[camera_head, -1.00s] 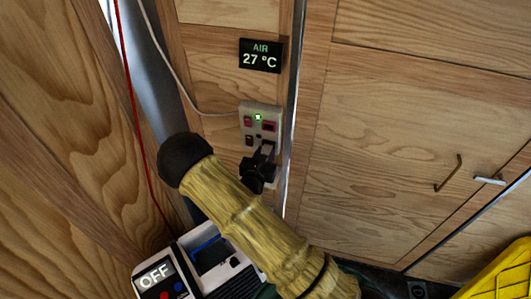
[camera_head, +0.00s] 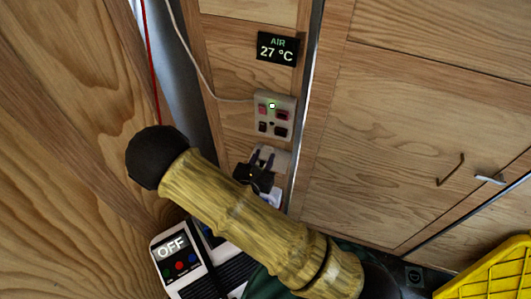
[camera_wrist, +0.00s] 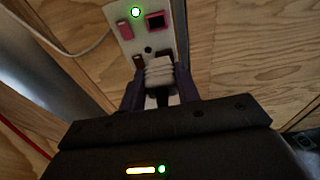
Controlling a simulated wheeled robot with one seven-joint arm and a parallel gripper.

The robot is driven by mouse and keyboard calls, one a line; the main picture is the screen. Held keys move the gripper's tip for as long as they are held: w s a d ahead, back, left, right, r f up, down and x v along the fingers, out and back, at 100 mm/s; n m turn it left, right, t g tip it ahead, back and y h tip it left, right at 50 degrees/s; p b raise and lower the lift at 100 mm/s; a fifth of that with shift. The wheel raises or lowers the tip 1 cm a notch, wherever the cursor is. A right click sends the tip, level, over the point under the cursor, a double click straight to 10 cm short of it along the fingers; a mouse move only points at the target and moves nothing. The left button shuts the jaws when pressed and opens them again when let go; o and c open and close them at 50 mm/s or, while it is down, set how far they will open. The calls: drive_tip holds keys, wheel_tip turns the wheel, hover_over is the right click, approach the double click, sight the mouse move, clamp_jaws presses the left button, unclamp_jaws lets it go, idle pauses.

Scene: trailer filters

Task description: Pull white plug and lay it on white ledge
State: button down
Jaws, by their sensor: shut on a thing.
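My gripper (camera_head: 262,166) is shut on the white plug (camera_wrist: 160,72), which shows between the dark fingers in the wrist view. In the head view the gripper is just below the socket panel (camera_head: 288,102), and the plug is mostly hidden by the fingers. The panel's lower dark sockets show uncovered there, so the plug appears apart from the panel. In the wrist view the plug overlaps the panel's lower edge. A pale piece (camera_head: 283,158) shows beside and behind the fingers below the panel; I cannot tell whether it is the white ledge.
An AIR 27 °C display (camera_head: 277,47) is above the panel. A white cable (camera_head: 195,82) runs to the panel's left side. A white box reading OFF (camera_head: 177,262) is below left. A yellow crate (camera_head: 492,272) is at lower right. A red cord (camera_head: 150,60) hangs at left.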

sight(263, 162)
drive_tip(key=shift+s, duration=0.1)
idle(0.5)
drive_tip(key=shift+s+a+f, duration=0.1)
drive_tip(key=shift+s+a, duration=0.2)
drive_tip(key=shift+s, duration=0.6)
drive_tip(key=shift+s+a+f, duration=0.1)
drive_tip(key=shift+s+a, duration=0.2)
drive_tip(key=shift+s, duration=0.6)
drive_tip(key=w+d+f+n+y, duration=0.1)
drive_tip(key=w+d+f+y, duration=0.1)
drive_tip(key=d+f, duration=0.4)
drive_tip(key=w+d+f+n+y, duration=0.2)
drive_tip(key=w+d+f, duration=0.3)
drive_tip(key=d, duration=0.7)
drive_tip(key=shift+d+f+n+t+y, duration=0.3)
drive_tip(key=shift+d+f+t+y, duration=0.1)
drive_tip(key=shift+f+y, duration=0.1)
drive_tip(key=shift+w+a, duration=0.1)
drive_tip(key=shift+a, duration=0.1)
